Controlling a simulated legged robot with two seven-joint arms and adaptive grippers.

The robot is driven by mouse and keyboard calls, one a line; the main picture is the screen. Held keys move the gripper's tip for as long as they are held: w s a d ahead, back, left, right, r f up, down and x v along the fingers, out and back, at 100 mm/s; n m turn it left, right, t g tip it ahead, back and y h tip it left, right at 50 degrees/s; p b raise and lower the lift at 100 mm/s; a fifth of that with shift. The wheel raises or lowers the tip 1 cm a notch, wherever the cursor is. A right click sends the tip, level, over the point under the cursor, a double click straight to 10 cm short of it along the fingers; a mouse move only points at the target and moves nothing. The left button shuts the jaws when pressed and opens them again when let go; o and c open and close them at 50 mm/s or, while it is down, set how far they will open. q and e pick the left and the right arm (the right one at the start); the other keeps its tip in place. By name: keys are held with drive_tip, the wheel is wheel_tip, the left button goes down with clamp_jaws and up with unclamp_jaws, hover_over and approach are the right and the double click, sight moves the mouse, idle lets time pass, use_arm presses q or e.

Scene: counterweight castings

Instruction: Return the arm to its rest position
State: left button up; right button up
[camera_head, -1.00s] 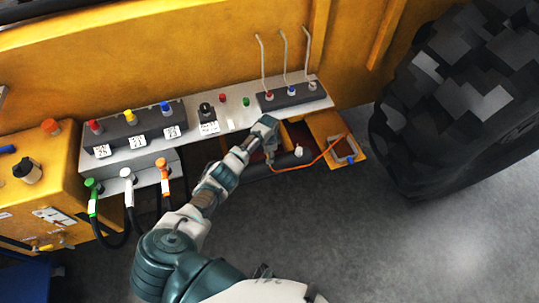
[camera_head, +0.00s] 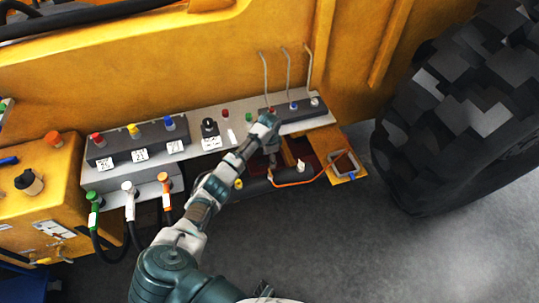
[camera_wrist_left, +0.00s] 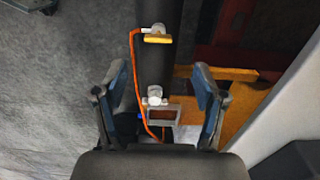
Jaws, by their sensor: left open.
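My left arm comes in from the bottom of the head view and reaches up to the front edge of the grey control panel (camera_head: 232,125). Its gripper (camera_head: 272,166) points down in front of the panel, near a dark cylinder (camera_head: 255,188). In the left wrist view the two blue-grey fingers of the left gripper (camera_wrist_left: 159,70) stand wide apart with nothing held. The cylinder (camera_wrist_left: 157,70) passes beneath and between them, apart from the fingers as far as I can tell. My right gripper does not show.
An orange cable (camera_head: 300,183) runs from the cylinder to a grey-framed socket (camera_head: 344,165) on a yellow bracket. Three upright levers (camera_head: 288,78) stand behind my wrist. Green, white and orange hose plugs (camera_head: 128,188) are to the left. A big tire (camera_head: 440,110) stands right. Grey floor is open below.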

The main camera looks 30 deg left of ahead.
use_arm(q)
wheel_tip(320, 180, up, 3)
drive_tip(key=shift+f, duration=0.2)
idle(0.4)
